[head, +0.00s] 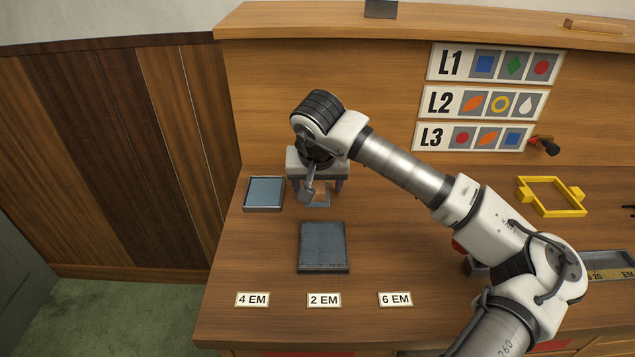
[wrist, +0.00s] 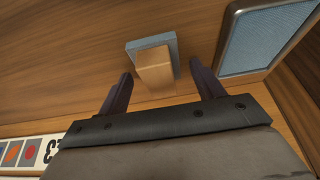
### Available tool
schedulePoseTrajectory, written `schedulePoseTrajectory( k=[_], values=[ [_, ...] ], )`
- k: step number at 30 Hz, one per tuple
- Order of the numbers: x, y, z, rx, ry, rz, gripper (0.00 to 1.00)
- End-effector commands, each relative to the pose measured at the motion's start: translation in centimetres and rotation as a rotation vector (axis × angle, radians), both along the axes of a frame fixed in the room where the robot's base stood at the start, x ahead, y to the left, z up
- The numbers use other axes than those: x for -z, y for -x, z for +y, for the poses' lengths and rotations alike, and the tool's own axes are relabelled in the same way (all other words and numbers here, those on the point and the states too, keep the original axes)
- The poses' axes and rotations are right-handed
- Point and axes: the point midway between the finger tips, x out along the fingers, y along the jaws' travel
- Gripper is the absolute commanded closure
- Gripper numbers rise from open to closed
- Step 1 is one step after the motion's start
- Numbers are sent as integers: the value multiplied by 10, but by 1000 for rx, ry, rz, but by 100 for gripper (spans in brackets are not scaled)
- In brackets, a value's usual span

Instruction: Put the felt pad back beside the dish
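The felt pad (wrist: 168,42) is a blue-grey square with a wooden block handle (wrist: 154,70) on it. It lies on the wooden bench top, just right of the dish in the head view, partly hidden by my arm; its blue edge shows there (head: 324,205). The dish (head: 263,193) is a shallow grey tray with a blue inside; it also shows at the upper right of the wrist view (wrist: 264,38). My gripper (head: 318,184) points down over the pad. In the wrist view its fingers (wrist: 160,72) are apart, one each side of the handle, with gaps visible.
A dark grey slab (head: 323,247) lies in front of the pad. Label cards such as 2 EM (head: 324,300) line the front. A yellow frame (head: 552,196) lies at right. The back panel (head: 330,90) rises behind my gripper. Bare bench lies left of the slab.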

Motion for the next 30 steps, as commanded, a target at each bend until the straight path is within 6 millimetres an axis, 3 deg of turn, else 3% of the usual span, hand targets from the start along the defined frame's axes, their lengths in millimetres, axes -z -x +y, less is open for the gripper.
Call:
schedulePoseTrajectory(
  k=[11,24,30],
  values=[
    [-7,1,0,0,1,-2,33],
    [-89,36,0,0,3,-3,33],
    [-110,44,-1,2,1,-1,33]
  ],
)
